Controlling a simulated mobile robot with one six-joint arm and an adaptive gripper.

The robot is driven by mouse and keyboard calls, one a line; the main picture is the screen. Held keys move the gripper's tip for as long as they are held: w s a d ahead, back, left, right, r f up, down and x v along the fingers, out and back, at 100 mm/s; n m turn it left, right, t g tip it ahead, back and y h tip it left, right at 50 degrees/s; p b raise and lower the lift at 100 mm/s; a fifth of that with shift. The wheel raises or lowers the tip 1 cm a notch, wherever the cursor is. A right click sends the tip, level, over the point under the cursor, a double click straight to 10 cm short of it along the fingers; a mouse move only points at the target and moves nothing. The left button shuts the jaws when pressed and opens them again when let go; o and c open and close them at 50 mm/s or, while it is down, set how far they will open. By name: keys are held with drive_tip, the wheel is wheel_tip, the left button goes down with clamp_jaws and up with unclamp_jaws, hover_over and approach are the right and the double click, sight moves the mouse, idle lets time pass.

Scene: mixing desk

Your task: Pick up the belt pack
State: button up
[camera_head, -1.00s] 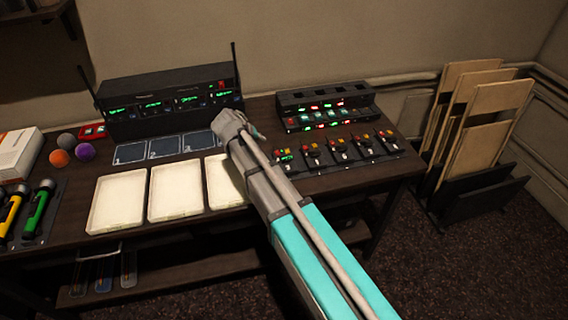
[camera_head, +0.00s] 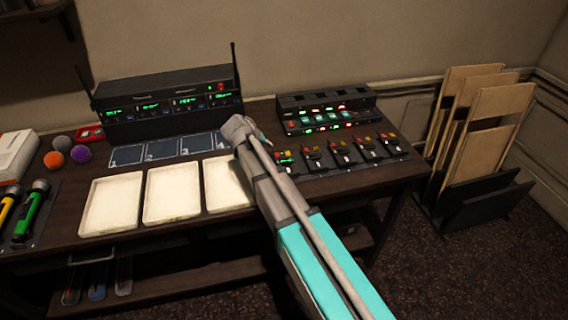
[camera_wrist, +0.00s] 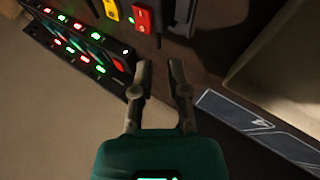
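Several small black packs with red and yellow switches stand in a row on the right of the desk, the likely belt packs; the leftmost (camera_head: 286,159) is close to my arm's end. In the wrist view, a red switch (camera_wrist: 143,20) and a yellow one show at the top edge, just beyond the fingertips. My gripper (camera_wrist: 161,66) is open, with its two fingers apart and only dark desk between them. In the head view my arm reaches over the desk and its end is near the mat numbered 4; the fingers are mostly hidden there.
A lit charger-like rack (camera_head: 325,108) stands behind the packs. A receiver rack (camera_head: 170,105) with antennas stands at the back left. Numbered mats (camera_head: 163,150) and cream trays (camera_head: 113,203) lie in front of it. Coloured balls and torches are at the far left. Boards lean in a stand at right.

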sight(274, 150)
drive_tip(key=shift+b+x, duration=1.95)
drive_tip(key=shift+x, duration=0.65)
drive_tip(key=shift+r, duration=0.1)
clamp_jaws()
